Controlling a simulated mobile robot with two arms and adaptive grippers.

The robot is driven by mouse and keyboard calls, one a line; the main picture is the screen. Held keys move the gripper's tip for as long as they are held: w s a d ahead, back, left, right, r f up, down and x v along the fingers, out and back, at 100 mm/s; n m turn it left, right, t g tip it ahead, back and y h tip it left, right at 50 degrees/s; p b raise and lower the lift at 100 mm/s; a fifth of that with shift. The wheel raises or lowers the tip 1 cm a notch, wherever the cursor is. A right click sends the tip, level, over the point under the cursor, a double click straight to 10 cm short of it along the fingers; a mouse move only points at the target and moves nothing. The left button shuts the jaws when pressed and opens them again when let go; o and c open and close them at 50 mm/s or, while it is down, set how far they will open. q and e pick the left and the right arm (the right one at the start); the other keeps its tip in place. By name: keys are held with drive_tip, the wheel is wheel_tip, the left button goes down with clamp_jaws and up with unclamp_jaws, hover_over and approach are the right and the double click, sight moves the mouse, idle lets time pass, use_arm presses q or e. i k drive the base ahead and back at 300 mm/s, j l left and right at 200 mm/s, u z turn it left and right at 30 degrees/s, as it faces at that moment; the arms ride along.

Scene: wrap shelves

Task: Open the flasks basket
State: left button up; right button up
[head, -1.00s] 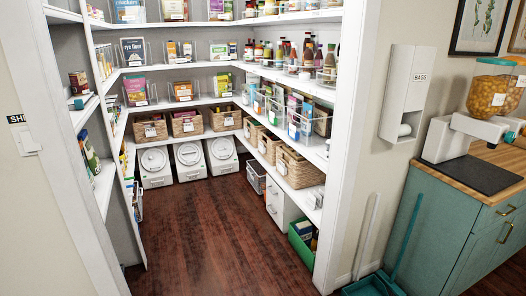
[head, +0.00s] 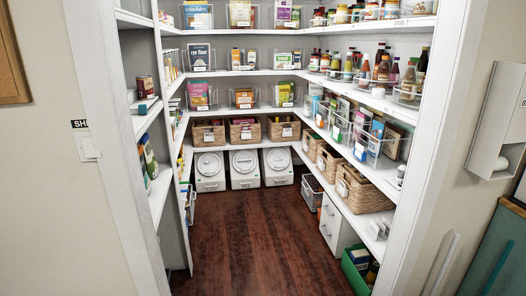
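Neither of my grippers is in view. No basket has a label I can read as flasks, so I cannot tell which is the flasks basket. On the back shelf stand three labelled wicker baskets: a left one (head: 208,139), a middle one (head: 245,138) and a right one (head: 284,135). Several more wicker baskets stand along the right wall, the nearest and largest (head: 366,197) among them. A clear wire basket of packets (head: 372,152) is on the shelf above it. A wire basket (head: 312,192) is low at the right.
White lidded bins (head: 245,169) stand under the back shelf. A white drawer unit (head: 332,226) and a green crate (head: 352,272) are at the lower right. The dark wood floor (head: 250,240) is clear. White door frame posts (head: 112,150) bound the opening.

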sight(328, 168)
drive_tip(key=i, duration=3.6)
drive_tip(key=i+z, duration=0.3)
drive_tip(key=i, duration=0.15)
drive_tip(key=i+j+z, duration=0.25)
drive_tip(key=i, duration=0.15)
